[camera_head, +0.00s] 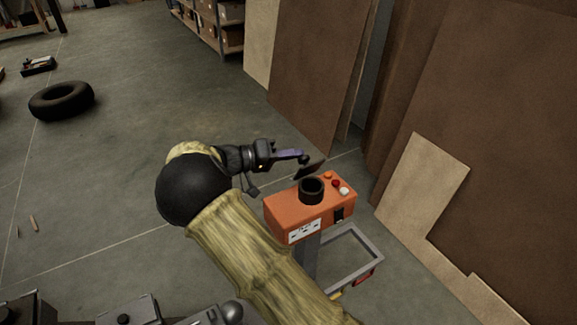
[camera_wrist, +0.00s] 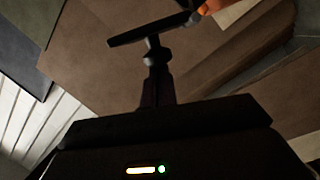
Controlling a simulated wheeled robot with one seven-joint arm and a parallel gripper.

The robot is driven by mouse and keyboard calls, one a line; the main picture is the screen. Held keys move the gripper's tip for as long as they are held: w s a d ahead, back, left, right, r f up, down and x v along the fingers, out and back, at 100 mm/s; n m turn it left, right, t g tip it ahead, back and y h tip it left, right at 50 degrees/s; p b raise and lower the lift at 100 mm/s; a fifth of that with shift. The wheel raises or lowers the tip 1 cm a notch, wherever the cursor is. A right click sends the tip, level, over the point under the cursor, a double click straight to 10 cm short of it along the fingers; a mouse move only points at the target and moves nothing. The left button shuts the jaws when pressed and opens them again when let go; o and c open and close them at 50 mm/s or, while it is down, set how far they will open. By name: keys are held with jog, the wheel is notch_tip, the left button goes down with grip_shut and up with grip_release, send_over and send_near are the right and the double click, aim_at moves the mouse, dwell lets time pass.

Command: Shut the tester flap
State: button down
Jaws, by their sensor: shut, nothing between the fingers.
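The tester (camera_head: 283,213) is an orange box on a grey post, with a short black round tube (camera_head: 312,190) on top. Its dark flap (camera_head: 311,169) stands raised and tilted behind the tube, so it is open. My gripper (camera_head: 303,158) is shut and empty, with its tips close beside the flap's upper left part. In the wrist view, the flap (camera_wrist: 150,28) shows as a dark slanted bar just beyond the fingertips (camera_wrist: 152,45). I cannot tell whether they touch. A corner of the orange tester (camera_wrist: 212,5) shows at the top.
A grey frame (camera_head: 372,243) sits low beside the tester's post. Brown boards (camera_head: 500,120) lean at the right, with a pale board (camera_head: 420,185) in front. A tyre (camera_head: 62,100) lies far left. The floor between is mostly clear.

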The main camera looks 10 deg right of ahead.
aim_at(304, 168)
jog(key=s+m+b, duration=0.1)
jog(key=m+b, duration=0.1)
jog(key=b, duration=0.2)
jog(key=s+d+m+y+b, duration=0.1)
jog(key=s+m+b, duration=0.1)
jog(key=b, duration=0.2)
jog(key=shift+f+m+t, duration=0.2)
jog(key=shift+m+t, duration=0.1)
jog(key=shift+t, duration=0.1)
jog(key=m+b, duration=0.1)
jog(key=b, duration=0.2)
jog(key=s+m+t+b, duration=0.1)
jog(key=b, duration=0.2)
jog(key=s+d+m+y+b, duration=0.1)
jog(key=b, duration=0.2)
jog(key=shift+s+d+f+m, duration=0.1)
jog(key=shift+s+f+m, duration=0.1)
jog(key=shift+f+m, duration=0.2)
jog(key=shift+s+d+m+t+b, duration=0.1)
jog(key=shift+s+m+t+b, duration=0.35)
jog(key=shift+b, duration=0.7)
jog(key=shift+w+r+m, duration=0.1)
jog(key=shift+m, duration=0.15)
jog(key=shift+r, duration=0.55)
jog(key=r+p, duration=0.1)
jog(key=r, duration=0.1)
jog(key=r+p, duration=0.1)
jog(key=shift+a+r+p, duration=0.3)
jog(key=p+v, duration=0.1)
jog(key=v, duration=0.8)
